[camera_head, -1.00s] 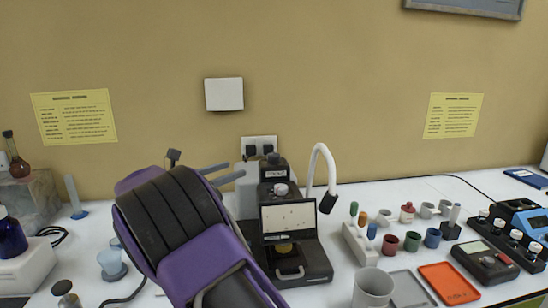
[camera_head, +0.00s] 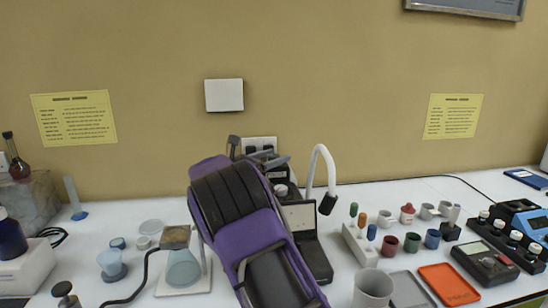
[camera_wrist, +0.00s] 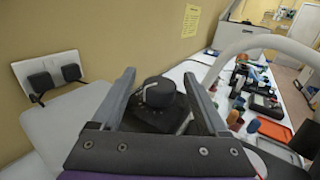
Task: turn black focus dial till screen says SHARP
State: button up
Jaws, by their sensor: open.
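The black dial (camera_wrist: 158,92) sits on top of the dark instrument and fills the middle of the wrist view. My gripper (camera_wrist: 159,73) is open, with one finger on each side of the dial; I cannot tell whether either touches it. In the head view my gripper (camera_head: 257,153) is at the top of the dark instrument (camera_head: 318,262), and my purple arm hides much of it. The pale screen (camera_head: 302,214) on its front is partly covered, and I cannot read any word on it.
A white curved lamp neck (camera_head: 331,165) rises just right of the instrument. A wall socket (camera_head: 260,143) is behind it. A flask on a stand (camera_head: 184,268) is to the left. Cups, a grey mug (camera_head: 373,288) and an orange tray (camera_head: 449,284) lie to the right.

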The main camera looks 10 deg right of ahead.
grip_shut()
jog(key=shift+w+r+m+g+h+p, duration=0.1)
jog(key=shift+r+m+g+h+p, duration=0.35)
jog(key=shift+g+p, duration=0.4)
jog(key=shift+f+m+g+h+p, duration=0.25)
jog(key=shift+m+g+h+p, duration=0.1)
jog(key=shift+m+g+h, duration=0.15)
jog(key=shift+m+g, duration=0.55)
jog(key=shift+g, duration=0.1)
grip_release()
jog(key=shift+f, duration=0.1)
jog(key=shift+a, duration=0.1)
